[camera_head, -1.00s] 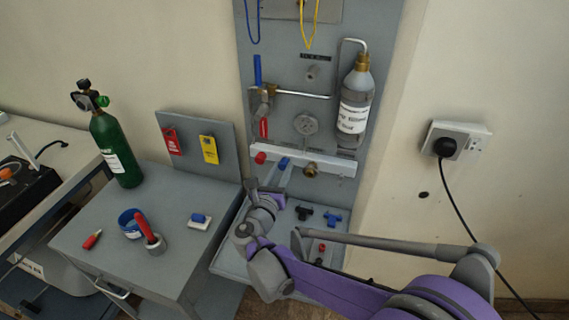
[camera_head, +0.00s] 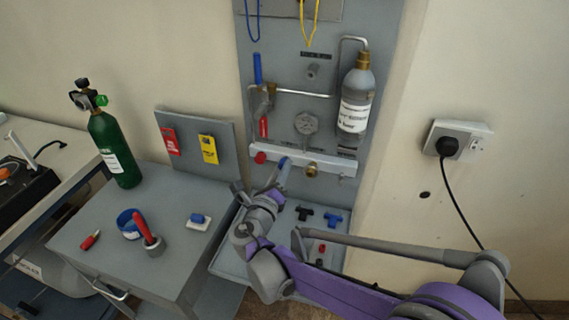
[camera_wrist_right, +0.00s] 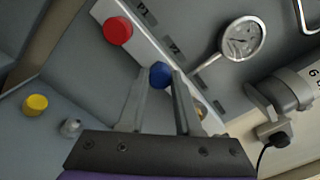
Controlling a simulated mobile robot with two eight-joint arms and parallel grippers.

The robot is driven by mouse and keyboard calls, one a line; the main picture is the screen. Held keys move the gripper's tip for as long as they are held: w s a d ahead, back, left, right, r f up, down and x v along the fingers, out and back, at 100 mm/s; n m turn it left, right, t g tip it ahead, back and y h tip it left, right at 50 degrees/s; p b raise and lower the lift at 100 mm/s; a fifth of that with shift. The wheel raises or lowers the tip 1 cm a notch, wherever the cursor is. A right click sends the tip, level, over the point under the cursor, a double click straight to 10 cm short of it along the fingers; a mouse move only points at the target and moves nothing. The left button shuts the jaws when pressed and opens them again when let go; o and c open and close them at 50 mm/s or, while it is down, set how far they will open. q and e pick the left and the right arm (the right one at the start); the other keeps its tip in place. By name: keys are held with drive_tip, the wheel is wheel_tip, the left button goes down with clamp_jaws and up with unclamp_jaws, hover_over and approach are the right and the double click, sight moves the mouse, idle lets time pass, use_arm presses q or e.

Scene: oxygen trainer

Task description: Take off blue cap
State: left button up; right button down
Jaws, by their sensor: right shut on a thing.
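The blue cap (camera_head: 283,161) is on the white bar low on the grey wall panel, between a red cap (camera_head: 260,157) and a brass fitting (camera_head: 312,169). In the right wrist view the blue cap (camera_wrist_right: 161,74) is round and sits between the fingertips. My right gripper (camera_head: 282,170) reaches up to the bar and is shut on the blue cap; its fingertips also show in the right wrist view (camera_wrist_right: 160,82). Whether the cap is still seated on the bar is hidden by the fingers. My left gripper is not in view.
A pressure gauge (camera_head: 306,124) and a grey bottle (camera_head: 356,100) are on the panel above the bar. A tray below holds black and blue fittings (camera_head: 332,217). A grey cart (camera_head: 95,215) with a green cylinder (camera_head: 117,150) stands left.

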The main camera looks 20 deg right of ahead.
drive_tip(key=shift+s+a+n, duration=0.1)
drive_tip(key=shift+n, duration=0.6)
drive_tip(key=shift+a, duration=0.1)
drive_tip(key=shift+v, duration=1.95)
